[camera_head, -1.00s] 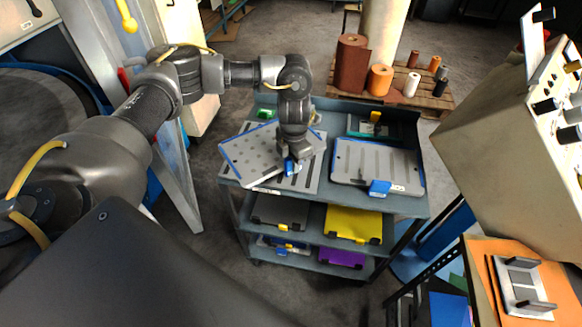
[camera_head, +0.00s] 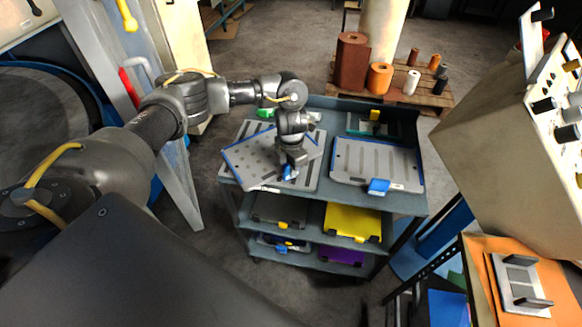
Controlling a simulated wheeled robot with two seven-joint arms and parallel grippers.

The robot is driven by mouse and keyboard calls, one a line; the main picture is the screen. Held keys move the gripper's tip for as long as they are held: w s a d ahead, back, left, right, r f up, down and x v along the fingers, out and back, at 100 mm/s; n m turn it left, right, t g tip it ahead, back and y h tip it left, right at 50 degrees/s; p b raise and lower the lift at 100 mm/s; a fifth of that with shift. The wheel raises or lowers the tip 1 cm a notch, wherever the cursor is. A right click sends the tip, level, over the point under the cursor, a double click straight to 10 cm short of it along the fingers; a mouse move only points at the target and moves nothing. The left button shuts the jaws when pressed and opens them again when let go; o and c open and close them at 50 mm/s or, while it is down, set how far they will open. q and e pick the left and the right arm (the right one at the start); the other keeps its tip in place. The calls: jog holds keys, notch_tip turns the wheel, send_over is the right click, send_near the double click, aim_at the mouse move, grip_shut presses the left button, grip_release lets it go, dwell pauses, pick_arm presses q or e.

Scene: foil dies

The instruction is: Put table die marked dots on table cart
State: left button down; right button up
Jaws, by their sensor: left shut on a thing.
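My left gripper (camera_head: 290,170) is shut on the blue handle of the grey die marked dots (camera_head: 256,160). The die is a flat plate with a blue edge and rows of dark dots. It lies askew at the left of the cart's top shelf (camera_head: 362,198), over another grey plate (camera_head: 312,176) that shows at its right side. I cannot tell whether the two touch. My gripper and wrist hide part of the dotted die. My right gripper is not in view.
A slotted grey die (camera_head: 376,160) with a blue handle lies at the top shelf's right. Lower shelves hold a yellow die (camera_head: 352,222), a grey one (camera_head: 279,209) and a purple one (camera_head: 341,256). An orange-topped table (camera_head: 497,251) and a beige machine (camera_head: 500,140) stand at right.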

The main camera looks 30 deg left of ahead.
pick_arm(q)
jog(key=shift+f, duration=0.1)
jog(key=c, duration=1.7)
grip_release()
jog(key=o, duration=0.3)
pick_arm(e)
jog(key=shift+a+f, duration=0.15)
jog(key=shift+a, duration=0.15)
pick_arm(q)
jog(key=shift+r, duration=0.45)
notch_tip(320, 180, up, 11)
jog(key=shift+r+b, duration=0.2)
jog(key=shift+b, duration=0.2)
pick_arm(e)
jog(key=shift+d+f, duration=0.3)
pick_arm(q)
jog(key=shift+d, duration=0.1)
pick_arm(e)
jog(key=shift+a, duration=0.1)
